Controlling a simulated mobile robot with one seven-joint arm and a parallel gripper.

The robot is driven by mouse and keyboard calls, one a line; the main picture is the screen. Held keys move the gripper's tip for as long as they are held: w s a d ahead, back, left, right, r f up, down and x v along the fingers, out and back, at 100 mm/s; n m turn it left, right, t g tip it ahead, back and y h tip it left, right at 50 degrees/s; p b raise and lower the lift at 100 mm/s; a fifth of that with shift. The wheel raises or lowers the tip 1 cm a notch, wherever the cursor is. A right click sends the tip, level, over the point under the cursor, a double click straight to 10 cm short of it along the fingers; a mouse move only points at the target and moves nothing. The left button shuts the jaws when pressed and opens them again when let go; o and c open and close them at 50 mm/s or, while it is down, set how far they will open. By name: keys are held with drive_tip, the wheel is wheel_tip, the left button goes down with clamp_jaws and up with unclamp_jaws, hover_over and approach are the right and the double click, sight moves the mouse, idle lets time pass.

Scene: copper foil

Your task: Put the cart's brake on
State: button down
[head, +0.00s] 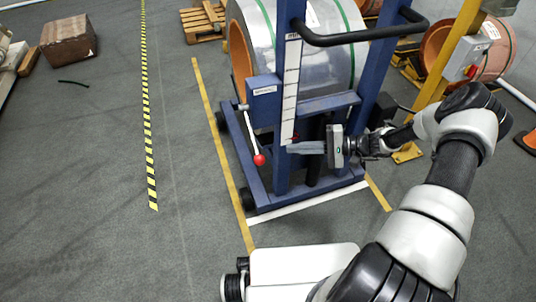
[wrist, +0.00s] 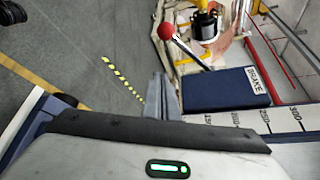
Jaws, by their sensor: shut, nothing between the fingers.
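The blue cart (head: 283,170) stands on the floor carrying a large wrapped roll. Its brake lever (head: 252,133) is a thin pale rod with a red ball knob (head: 259,159), hanging down and slightly right from a blue box on the cart's left post. In the wrist view the red knob (wrist: 166,31) lies beyond the fingertips, and the blue plate labelled BRAKE (wrist: 230,90) is at the right. My gripper (head: 290,148) is shut and empty, pointing left in front of the cart, right of the knob and apart from it. It also shows in the wrist view (wrist: 161,78).
A white scale strip (head: 290,92) runs down the cart's front. A dark push handle (head: 360,35) juts out above my gripper. A yellow post (head: 440,80) stands to the right.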

drive_tip(key=shift+a, duration=0.1)
drive_tip(key=b+x, duration=0.2)
drive_tip(key=x, duration=0.8)
drive_tip(key=shift+s+d+r, duration=0.1)
drive_tip(key=shift+s+r, duration=0.15)
drive_tip(key=shift+s, duration=0.35)
drive_tip(key=shift+s+d+r, duration=0.1)
drive_tip(key=shift+s+r, duration=0.2)
drive_tip(key=shift+s, duration=0.3)
drive_tip(key=shift+s+d+r, duration=0.1)
drive_tip(key=shift+s+r, duration=0.15)
drive_tip(key=shift+s, duration=0.4)
wheel_tip(320, 180, up, 19)
drive_tip(key=m+g+h+p, duration=0.2)
drive_tip(key=m+g+p, duration=0.2)
drive_tip(key=p, duration=1)
drive_tip(key=shift+r+m+h, duration=0.15)
drive_tip(key=shift+m+h, duration=0.25)
drive_tip(key=shift+m, duration=0.4)
